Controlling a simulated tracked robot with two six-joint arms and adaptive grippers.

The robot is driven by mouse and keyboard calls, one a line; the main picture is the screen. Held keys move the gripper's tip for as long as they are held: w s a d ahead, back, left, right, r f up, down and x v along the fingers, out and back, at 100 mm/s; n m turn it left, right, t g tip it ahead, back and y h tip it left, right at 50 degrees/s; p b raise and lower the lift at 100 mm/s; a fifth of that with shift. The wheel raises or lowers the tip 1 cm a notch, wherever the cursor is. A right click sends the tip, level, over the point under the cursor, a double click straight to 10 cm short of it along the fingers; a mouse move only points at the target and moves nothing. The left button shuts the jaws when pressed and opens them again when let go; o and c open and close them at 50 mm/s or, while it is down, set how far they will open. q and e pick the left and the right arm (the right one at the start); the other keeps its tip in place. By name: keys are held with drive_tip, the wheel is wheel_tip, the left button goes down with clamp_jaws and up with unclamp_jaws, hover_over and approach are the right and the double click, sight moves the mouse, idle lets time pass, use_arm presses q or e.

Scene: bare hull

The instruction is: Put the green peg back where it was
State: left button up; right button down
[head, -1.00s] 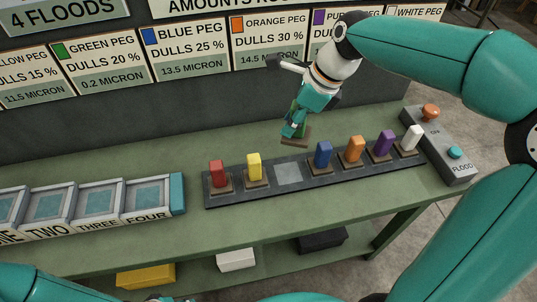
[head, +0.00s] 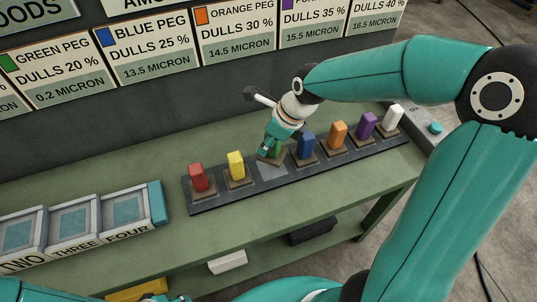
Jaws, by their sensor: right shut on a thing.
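The green peg (head: 277,153) is in my right gripper (head: 269,149), which is shut on it; the fingers hide part of the peg. The peg is over the back part of the empty grey square (head: 273,171) in the dark peg rail (head: 222,196), between the yellow peg (head: 236,164) and the blue peg (head: 306,144). I cannot tell whether its base touches the rail. My left gripper is not in view.
The red peg (head: 197,176) stands left of the yellow one. The orange (head: 337,134), purple (head: 366,124) and white (head: 393,116) pegs stand to the right. Framed trays (head: 129,207) lie left of the rail. A control box (head: 428,123) with a teal button is at right.

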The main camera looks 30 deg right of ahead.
sight(268, 156)
drive_tip(key=shift+f, duration=2.75)
drive_tip(key=c, duration=0.8)
unclamp_jaws()
drive_tip(key=shift+o, duration=0.2)
drive_tip(key=v, duration=1.2)
